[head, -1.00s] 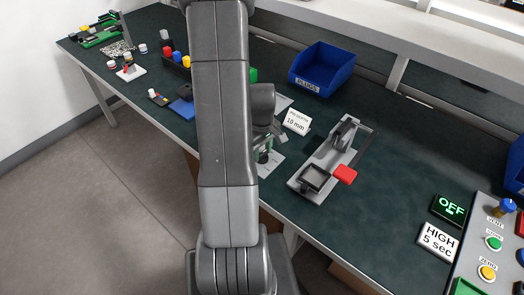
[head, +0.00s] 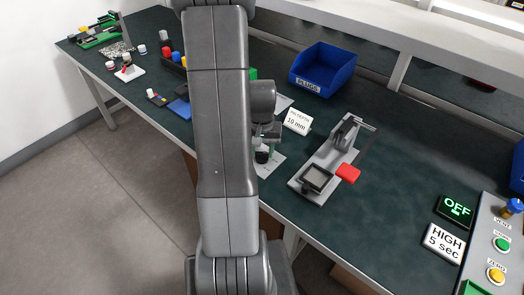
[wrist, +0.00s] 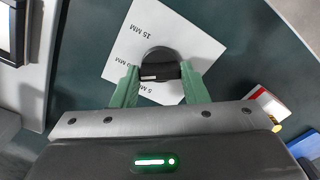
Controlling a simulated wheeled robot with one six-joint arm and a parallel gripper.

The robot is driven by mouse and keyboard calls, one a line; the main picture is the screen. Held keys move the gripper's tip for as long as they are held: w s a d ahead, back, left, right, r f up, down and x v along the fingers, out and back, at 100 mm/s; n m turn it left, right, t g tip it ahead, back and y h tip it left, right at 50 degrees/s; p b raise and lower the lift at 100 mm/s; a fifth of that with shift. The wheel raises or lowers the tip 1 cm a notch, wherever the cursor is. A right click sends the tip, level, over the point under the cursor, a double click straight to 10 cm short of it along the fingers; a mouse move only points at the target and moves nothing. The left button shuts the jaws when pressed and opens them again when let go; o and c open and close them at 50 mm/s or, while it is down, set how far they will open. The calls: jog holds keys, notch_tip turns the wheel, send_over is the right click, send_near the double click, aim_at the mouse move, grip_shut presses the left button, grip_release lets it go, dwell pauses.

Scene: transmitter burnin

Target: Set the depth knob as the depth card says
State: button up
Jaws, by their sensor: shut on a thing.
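The depth card (head: 297,121) stands on the bench and reads 10 mm. The depth knob (wrist: 160,57) is a round black knob on a white plate (wrist: 195,35) printed with 15 MM, 10 MM and 5 MM marks. My gripper (wrist: 160,70) is shut on the knob, one green finger on each side of its black grip bar. A small pale mark shows at the bar's left part; I cannot tell exactly which depth it points to. In the head view the knob (head: 262,156) is partly hidden by my gripper.
A blue plugs bin (head: 322,70) is behind.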

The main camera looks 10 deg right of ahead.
aim_at(262, 152)
jog(key=shift+m, duration=0.6)
jog(key=o, duration=1)
notch_tip(262, 152, up, 14)
jog(key=shift+f+p, duration=0.1)
jog(key=shift+p, duration=0.3)
notch_tip(262, 152, down, 14)
jog(key=shift+r+b, duration=0.1)
jog(key=shift+b, duration=0.4)
